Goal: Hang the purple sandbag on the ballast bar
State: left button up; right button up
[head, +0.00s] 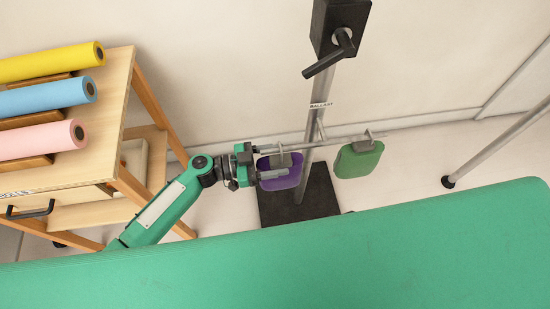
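The purple sandbag (276,184) is at the left end of the ballast bar (325,143), with its grey hook at the bar. The bag looks upright; whether the bar bears its weight I cannot tell. My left gripper (272,163) reaches in from the left at the bag, its fingers spread apart with part of the bag between them. The near finger crosses in front of the bag and hides part of it. My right gripper is not in view.
A green sandbag (357,161) hangs near the bar's right end. The grey post (317,120) rises from a black base (322,194). A wooden shelf (115,88) with colored rolls stands at left. A green surface (300,255) fills the foreground. A thin metal leg (490,142) stands at right.

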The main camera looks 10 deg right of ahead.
pick_arm(q)
jog(key=shift+a+f, duration=0.1)
jog(key=shift+f, duration=0.15)
jog(key=shift+a, duration=0.45)
jog(key=a+b, duration=0.3)
jog(key=a, duration=0.9)
jog(key=shift+a+r, duration=0.2)
jog(key=shift+a, duration=0.2)
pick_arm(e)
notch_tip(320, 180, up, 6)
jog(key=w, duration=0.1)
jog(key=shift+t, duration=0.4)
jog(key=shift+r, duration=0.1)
